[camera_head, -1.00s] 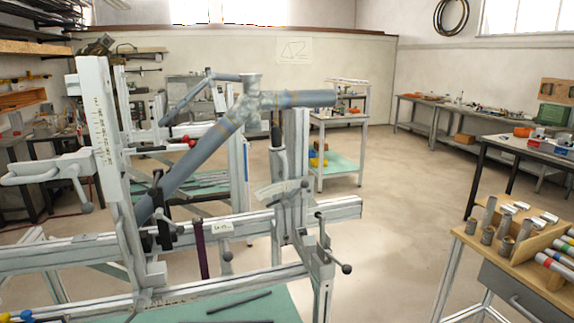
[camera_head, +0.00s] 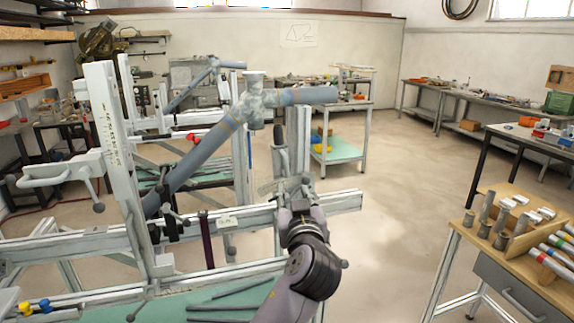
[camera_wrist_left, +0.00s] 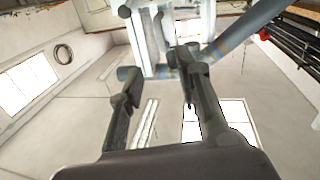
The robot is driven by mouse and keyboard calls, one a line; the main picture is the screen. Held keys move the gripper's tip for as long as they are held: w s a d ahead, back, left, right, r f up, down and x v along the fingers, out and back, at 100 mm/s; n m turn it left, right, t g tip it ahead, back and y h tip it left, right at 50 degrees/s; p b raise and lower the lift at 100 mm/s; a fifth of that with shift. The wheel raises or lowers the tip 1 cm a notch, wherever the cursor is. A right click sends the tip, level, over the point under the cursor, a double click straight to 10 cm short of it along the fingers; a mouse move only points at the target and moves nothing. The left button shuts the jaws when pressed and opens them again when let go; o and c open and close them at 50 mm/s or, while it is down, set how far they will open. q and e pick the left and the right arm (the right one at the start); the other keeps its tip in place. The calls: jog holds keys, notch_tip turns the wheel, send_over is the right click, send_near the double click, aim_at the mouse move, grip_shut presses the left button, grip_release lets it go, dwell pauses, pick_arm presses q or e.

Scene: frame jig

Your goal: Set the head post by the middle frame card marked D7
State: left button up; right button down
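The head post (camera_head: 298,130) is the pale upright on the right of the frame jig, below the head end of the grey-blue tube frame (camera_head: 200,150). A small pale card (camera_head: 226,223) sits on the long rail, left of the post; its marking is too small to read. My left gripper (camera_head: 298,187) is in front of the post's lower part and hides some of it. In the left wrist view its two fingers (camera_wrist_left: 158,66) are apart, with pale jig metal beyond them; I cannot tell whether they touch it. My right gripper is not in view.
The jig's long rail (camera_head: 75,240) runs across the front. A green shelf with dark tubes (camera_head: 240,293) lies below. A wooden bench with short tubes (camera_head: 520,255) stands at the right. The floor between is clear.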

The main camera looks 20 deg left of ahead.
aim_at(287, 168)
pick_arm(q)
jog(key=p+x, duration=0.4)
jog(key=x, duration=1.1)
jog(key=shift+w+a, duration=0.1)
jog(key=shift+w, duration=0.05)
jog(key=shift+c, duration=0.2)
grip_shut()
